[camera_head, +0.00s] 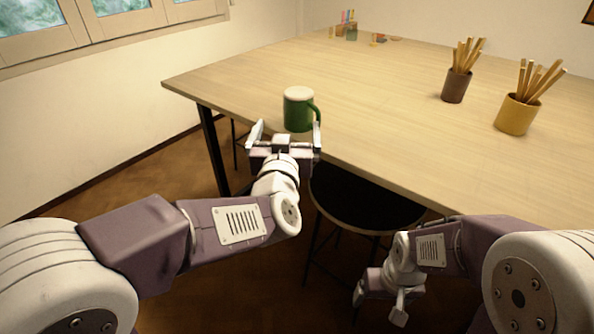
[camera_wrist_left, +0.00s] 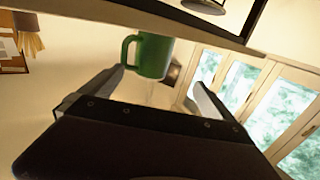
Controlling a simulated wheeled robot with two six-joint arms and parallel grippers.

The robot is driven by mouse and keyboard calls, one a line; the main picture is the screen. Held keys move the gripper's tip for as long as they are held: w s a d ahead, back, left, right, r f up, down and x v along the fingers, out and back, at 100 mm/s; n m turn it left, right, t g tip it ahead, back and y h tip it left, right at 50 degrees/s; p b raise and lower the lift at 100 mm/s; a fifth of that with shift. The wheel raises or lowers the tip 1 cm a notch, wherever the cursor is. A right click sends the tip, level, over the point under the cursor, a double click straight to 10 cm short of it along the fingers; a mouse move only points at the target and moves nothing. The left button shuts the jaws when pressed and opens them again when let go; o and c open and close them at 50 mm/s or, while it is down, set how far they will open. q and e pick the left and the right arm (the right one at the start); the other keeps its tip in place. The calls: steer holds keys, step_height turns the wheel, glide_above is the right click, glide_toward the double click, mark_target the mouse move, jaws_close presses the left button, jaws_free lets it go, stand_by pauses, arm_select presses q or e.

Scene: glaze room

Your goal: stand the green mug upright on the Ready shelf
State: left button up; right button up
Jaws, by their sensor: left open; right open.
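The green mug (camera_head: 298,117) stands near the front-left edge of the wooden table (camera_head: 370,140), its handle to the right. Its top is cream; I cannot tell whether this is the mouth or the base. My left gripper (camera_head: 286,132) is open just in front of the mug, its fingers spread. In the left wrist view the mug (camera_wrist_left: 153,56) is just beyond the tips of the open left gripper (camera_wrist_left: 160,78), nearer the left finger, and apart from the palm. My right gripper (camera_head: 380,298) is open and empty, low below the table edge. No Ready shelf is recognisable.
A brown cup (camera_head: 455,88) and a yellow cup (camera_head: 515,116) hold wooden tools at the table's right. Small items (camera_head: 351,33) stand at the far end. A dark round stool (camera_head: 365,203) is under the front edge. The table's middle is clear.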

mark_target(297, 115)
arm_select(q)
steer(key=shift+h, duration=0.4)
steer(key=w, duration=0.3)
steer(key=w+d, duration=0.1)
steer(key=w, duration=0.2)
steer(key=w+d+f, duration=0.1)
steer(key=w, duration=0.3)
steer(key=shift+w+f+p, duration=0.1)
steer(key=shift+w+p, duration=0.35)
steer(key=shift+w, duration=0.35)
arm_select(e)
steer(key=shift+s+a+f, duration=0.1)
steer(key=shift+s, duration=0.05)
